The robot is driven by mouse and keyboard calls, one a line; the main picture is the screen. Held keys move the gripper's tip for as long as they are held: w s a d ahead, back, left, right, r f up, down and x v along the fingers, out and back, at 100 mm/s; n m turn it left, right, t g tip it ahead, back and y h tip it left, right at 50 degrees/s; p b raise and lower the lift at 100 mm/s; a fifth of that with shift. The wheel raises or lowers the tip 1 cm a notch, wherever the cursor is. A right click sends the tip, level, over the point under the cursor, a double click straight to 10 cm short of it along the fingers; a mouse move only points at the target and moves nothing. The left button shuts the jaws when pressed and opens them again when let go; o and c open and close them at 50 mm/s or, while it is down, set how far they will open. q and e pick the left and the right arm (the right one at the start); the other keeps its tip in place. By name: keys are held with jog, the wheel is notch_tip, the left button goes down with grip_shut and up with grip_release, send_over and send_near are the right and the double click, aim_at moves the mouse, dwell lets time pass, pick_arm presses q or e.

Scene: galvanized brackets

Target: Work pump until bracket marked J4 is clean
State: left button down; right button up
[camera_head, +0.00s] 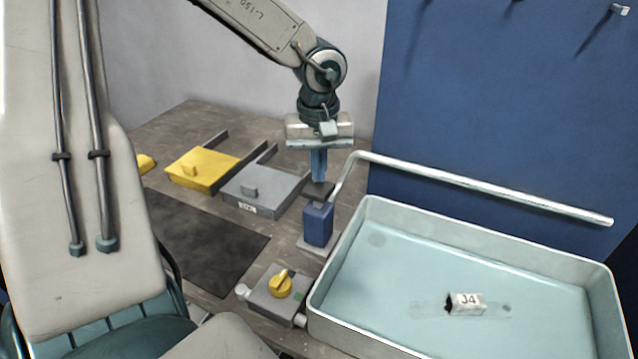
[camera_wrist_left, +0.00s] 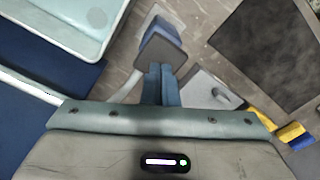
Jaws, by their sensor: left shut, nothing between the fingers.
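The bracket marked J4 (camera_head: 468,304) lies in the pale basin (camera_head: 365,262); its label faces up and a dark patch shows at its left end. The pump (camera_head: 318,224) is a blue block with a dark flat top (camera_head: 319,190), left of the basin; it also shows in the wrist view (camera_wrist_left: 163,48). A pale pipe (camera_head: 470,184) runs from beside the pump over the basin's back. My left gripper (camera_head: 319,179) is shut and empty, its blue fingers pointing down at the pump top; I cannot tell whether they touch it. My right gripper is out of view.
A grey box with a yellow knob (camera_head: 281,286) stands before the pump. A grey lidded box (camera_head: 258,190) and a yellow one (camera_head: 203,168) stand to the left. A dark mat (camera_head: 200,240) lies bare on the bench. A blue panel (camera_head: 480,90) rises behind the basin.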

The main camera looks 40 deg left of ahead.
aim_at(318, 187)
pick_arm(q)
jog(key=shift+f, duration=0.1)
jog(key=shift+f+b, duration=1.9)
jog(key=shift+f, duration=0.2)
jog(key=shift+r, duration=0.1)
jog(key=shift+r+p, duration=1.65)
jog(key=shift+r, duration=0.45)
notch_tip(318, 187, up, 6)
jog(key=p, duration=0.4)
jog(key=shift+p, duration=0.35)
